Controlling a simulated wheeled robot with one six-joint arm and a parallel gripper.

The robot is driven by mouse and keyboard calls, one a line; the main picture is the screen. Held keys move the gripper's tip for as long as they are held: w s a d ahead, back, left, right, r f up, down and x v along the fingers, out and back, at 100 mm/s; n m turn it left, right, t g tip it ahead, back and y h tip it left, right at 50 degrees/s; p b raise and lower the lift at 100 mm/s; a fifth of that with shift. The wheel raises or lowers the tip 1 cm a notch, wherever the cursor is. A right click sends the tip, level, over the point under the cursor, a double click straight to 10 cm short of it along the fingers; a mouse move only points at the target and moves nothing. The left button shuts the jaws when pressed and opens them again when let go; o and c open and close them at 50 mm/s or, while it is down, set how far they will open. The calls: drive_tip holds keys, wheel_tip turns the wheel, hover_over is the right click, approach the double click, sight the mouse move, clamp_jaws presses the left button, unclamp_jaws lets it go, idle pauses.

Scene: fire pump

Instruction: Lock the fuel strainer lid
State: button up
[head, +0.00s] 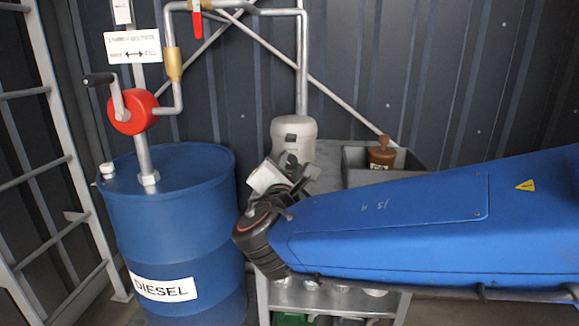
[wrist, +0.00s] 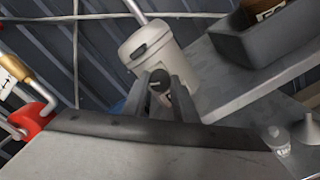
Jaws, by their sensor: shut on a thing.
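The fuel strainer (head: 293,132) is a pale grey canister with a domed top, joined to a pipe from above. My gripper (head: 292,168) is at the strainer's lower front in the head view. In the wrist view, my gripper (wrist: 160,90) is shut on a dark round-ended handle (wrist: 158,82) in front of the strainer. The handle's far end is hidden, so I cannot tell how it joins the lid. My arm hides the strainer's lower part in the head view.
A blue diesel drum (head: 172,220) with a red crank pump (head: 133,112) stands left. A red-handled valve (head: 197,22) is on the pipe above. A grey bin (head: 357,165) holding a brown container (head: 381,152) sits right on the metal bench (head: 335,153). A ladder-like frame (head: 62,150) is far left.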

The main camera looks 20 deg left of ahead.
drive_tip(key=m, duration=1.2)
drive_tip(key=shift+f, duration=0.1)
idle(0.5)
drive_tip(key=o, duration=1)
drive_tip(key=shift+o, duration=0.2)
drive_tip(key=shift+s, duration=0.1)
drive_tip(key=v, duration=1.7)
drive_tip(key=shift+s, duration=0.15)
